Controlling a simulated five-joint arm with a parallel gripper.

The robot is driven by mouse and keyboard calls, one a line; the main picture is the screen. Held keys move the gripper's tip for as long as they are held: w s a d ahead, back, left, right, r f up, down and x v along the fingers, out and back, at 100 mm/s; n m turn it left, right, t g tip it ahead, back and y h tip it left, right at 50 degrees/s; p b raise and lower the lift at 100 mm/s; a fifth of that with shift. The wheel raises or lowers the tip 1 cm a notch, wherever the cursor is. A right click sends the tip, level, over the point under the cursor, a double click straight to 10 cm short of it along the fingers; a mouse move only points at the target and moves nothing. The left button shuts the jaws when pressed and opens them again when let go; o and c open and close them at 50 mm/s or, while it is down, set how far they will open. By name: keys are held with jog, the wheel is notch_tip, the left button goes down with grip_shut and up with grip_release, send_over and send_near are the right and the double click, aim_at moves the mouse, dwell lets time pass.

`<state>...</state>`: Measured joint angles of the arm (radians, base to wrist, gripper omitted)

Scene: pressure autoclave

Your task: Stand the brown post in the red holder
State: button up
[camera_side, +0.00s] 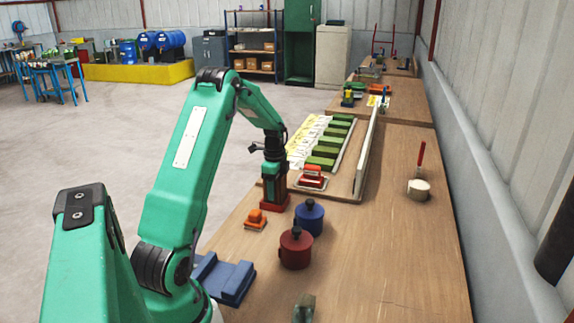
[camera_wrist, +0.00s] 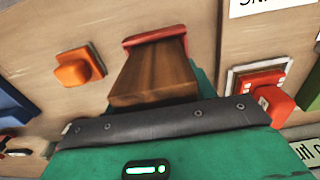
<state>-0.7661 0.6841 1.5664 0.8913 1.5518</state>
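The brown post (camera_wrist: 152,75) shows in the wrist view as a wooden block between the green parts of my gripper. My gripper (camera_side: 273,185) points down in the side view and appears shut on the post, which it mostly hides there. The red holder (camera_side: 274,203) is directly below my gripper on the bench. In the wrist view the red holder (camera_wrist: 155,38) shows as a rim around the post's far end. The post looks upright and lined up with the holder. I cannot tell how deep its lower end sits.
An orange block (camera_side: 256,219) is close to the holder's left. A blue pot (camera_side: 309,217) and a red pot (camera_side: 296,248) stand in front right. A red-and-white device (camera_side: 312,177) is behind right. A blue stand (camera_side: 225,278) is nearer. The right bench is mostly clear.

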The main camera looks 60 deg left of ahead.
jog(key=o, duration=0.4)
jog(key=shift+o, duration=0.2)
jog(key=shift+r, duration=0.15)
notch_tip(320, 180, up, 12)
jog(key=shift+r, duration=0.1)
dwell(0.8)
